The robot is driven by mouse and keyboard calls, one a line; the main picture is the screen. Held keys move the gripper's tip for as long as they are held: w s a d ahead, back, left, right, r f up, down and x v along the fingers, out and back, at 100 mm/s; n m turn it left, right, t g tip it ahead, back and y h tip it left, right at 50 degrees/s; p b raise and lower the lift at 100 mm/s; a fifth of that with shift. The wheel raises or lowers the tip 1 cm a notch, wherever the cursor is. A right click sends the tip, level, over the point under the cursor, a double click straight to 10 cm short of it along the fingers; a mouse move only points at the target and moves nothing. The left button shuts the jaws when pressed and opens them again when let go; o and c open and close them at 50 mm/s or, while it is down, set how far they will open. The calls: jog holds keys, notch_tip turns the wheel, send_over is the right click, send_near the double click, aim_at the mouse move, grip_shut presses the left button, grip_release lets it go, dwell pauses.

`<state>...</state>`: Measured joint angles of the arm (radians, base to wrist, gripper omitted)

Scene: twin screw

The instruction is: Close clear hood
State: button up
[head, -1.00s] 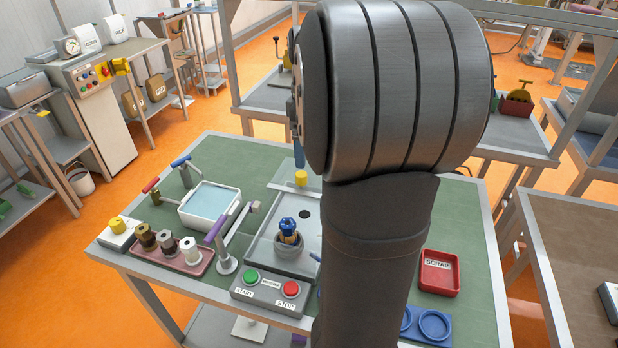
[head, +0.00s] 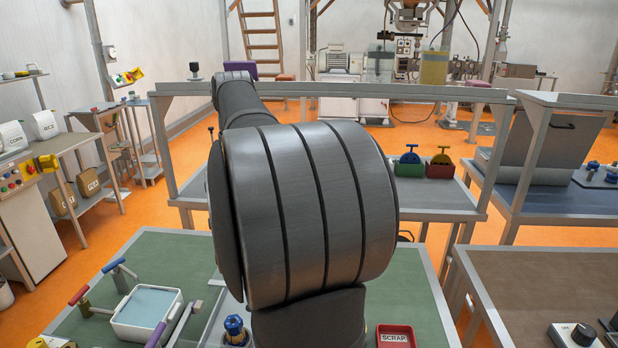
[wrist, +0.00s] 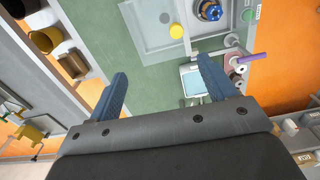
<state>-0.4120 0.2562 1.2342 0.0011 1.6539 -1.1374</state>
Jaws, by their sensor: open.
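My gripper (wrist: 163,66) is open in the wrist view, its two blue fingers wide apart with nothing between them. My arm hides most of the fixture and the gripper in the head view.
A white tray of bluish liquid (head: 146,308) and red and blue handled levers stand left of the fixture. A red scrap bin (head: 396,336) is at the right. A grey shelf frame (head: 432,93) stands behind the green-topped bench (head: 172,255).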

jog(key=m, duration=0.1)
jog(key=w+m, duration=0.1)
jog(key=shift+f+m, duration=0.3)
jog(key=shift+f, duration=0.05)
jog(key=c, duration=0.7)
jog(key=w+f+m, duration=0.1)
jog(key=m, duration=0.2)
jog(key=w+f+m+g, duration=0.1)
jog(key=m, duration=0.2)
jog(key=w+f+m+g, duration=0.1)
jog(key=w+m, duration=0.1)
jog(key=m, duration=0.2)
jog(key=shift+a, duration=0.25)
grip_shut()
jog(key=f+m, duration=0.1)
jog(key=f, duration=0.2)
jog(key=f+m, duration=0.2)
jog(key=f, duration=0.2)
jog(key=f+m, duration=0.2)
jog(key=f, duration=0.1)
jog(key=shift+s+f+g, duration=0.2)
jog(key=shift+s+g, duration=0.2)
jog(key=s, duration=0.3)
jog(key=shift+f, duration=0.35)
jog(key=shift+s, duration=0.55)
jog(key=s, duration=1.4)
jog(key=shift+s, duration=0.15)
